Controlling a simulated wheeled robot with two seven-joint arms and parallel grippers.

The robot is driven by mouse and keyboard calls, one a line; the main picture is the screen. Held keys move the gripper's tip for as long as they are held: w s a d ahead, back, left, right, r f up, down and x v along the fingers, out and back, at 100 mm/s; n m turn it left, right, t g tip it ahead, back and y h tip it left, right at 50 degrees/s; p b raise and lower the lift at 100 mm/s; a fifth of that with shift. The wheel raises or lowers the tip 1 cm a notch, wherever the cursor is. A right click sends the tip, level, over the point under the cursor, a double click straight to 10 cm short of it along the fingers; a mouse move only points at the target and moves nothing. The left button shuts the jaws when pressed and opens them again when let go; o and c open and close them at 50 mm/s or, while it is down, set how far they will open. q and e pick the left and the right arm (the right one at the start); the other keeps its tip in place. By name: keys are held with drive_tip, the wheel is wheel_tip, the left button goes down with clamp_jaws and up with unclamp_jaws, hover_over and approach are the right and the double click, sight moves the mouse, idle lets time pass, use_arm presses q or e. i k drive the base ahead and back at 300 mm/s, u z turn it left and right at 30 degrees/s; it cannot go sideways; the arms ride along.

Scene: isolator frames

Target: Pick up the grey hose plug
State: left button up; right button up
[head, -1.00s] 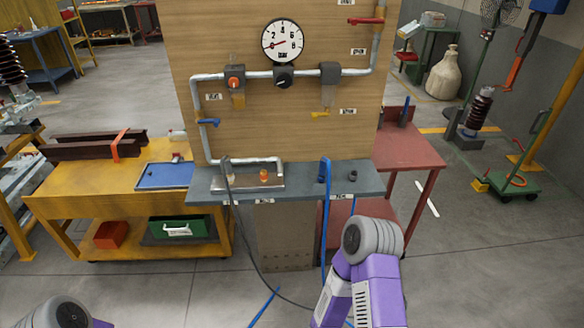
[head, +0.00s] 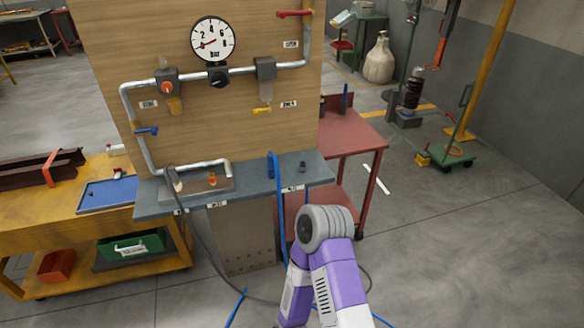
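A narrow blue-grey shelf (head: 250,188) runs along the foot of a wooden panel. A dark grey hose (head: 193,215) rises from the floor over the shelf's front edge, and its end (head: 170,175) stands at the left of the shelf by a metal tray (head: 222,187). A small dark grey piece (head: 302,166) stands upright on the right of the shelf. I cannot tell for certain which of these is the grey hose plug. My purple and grey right arm shows in front of the shelf, but its gripper is not visible. My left gripper is out of view.
A blue hose (head: 271,170) hangs over the shelf's front. A small orange piece (head: 212,179) is on the metal tray. Pipes with a gauge (head: 212,38) and valves cover the panel (head: 210,120). A yellow bench (head: 40,218) stands left, a red table (head: 350,136) right.

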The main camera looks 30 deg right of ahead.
sight(173, 173)
drive_tip(key=u, duration=1.2)
drive_tip(key=i, duration=1.75)
drive_tip(key=z, duration=0.65)
